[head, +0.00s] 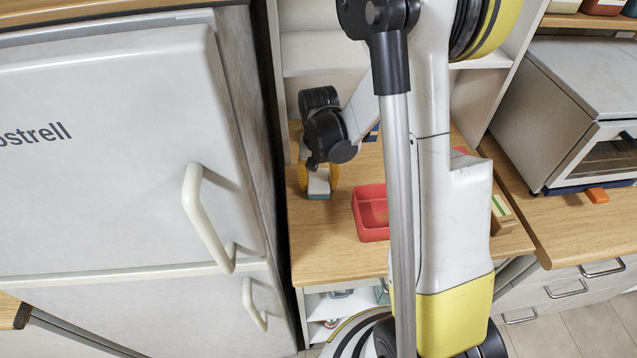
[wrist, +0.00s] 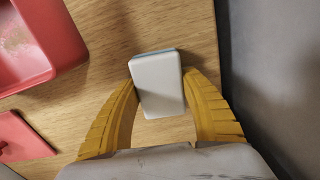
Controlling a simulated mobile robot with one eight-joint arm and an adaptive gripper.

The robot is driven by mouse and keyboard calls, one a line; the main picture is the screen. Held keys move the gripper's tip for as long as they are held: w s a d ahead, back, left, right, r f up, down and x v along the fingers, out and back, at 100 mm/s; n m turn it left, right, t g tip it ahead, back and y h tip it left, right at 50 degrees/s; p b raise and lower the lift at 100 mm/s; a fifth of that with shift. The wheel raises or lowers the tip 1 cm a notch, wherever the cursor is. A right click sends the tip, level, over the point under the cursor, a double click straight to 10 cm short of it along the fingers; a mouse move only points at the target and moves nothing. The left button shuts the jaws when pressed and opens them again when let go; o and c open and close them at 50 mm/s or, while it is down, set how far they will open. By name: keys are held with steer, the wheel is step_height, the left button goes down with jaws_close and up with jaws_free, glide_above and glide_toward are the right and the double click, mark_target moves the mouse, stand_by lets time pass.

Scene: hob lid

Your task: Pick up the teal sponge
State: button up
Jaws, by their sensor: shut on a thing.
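The teal sponge (head: 318,196) is at the left of the wooden counter, a small block with a pale grey-white top and a teal lower part. In the wrist view the sponge (wrist: 157,86) shows mostly its pale face, with a thin teal edge at the far side. My gripper (head: 319,186) points down over it. The yellow fingers of my gripper (wrist: 160,88) are closed on its two long sides. I cannot tell whether the sponge still touches the counter.
A red open bin (head: 370,232) stands right of the sponge, and a flat red piece (wrist: 22,138) lies near it in the wrist view. The white fridge (head: 120,160) is close on the left. A toaster oven (head: 580,110) and an orange block (head: 597,195) are at right.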

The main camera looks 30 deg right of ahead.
mark_target(323, 180)
steer(key=shift+r, duration=0.45)
steer(key=r, duration=0.1)
steer(key=r+p, duration=0.1)
steer(key=d+r+p, duration=0.1)
steer(key=r, duration=0.1)
steer(key=shift+s, duration=0.4)
steer(key=s+d+r+p, duration=0.2)
steer(key=s+d+r, duration=0.4)
steer(key=s+d, duration=0.1)
steer(key=shift+s+d, duration=0.15)
steer(key=shift+d, duration=0.1)
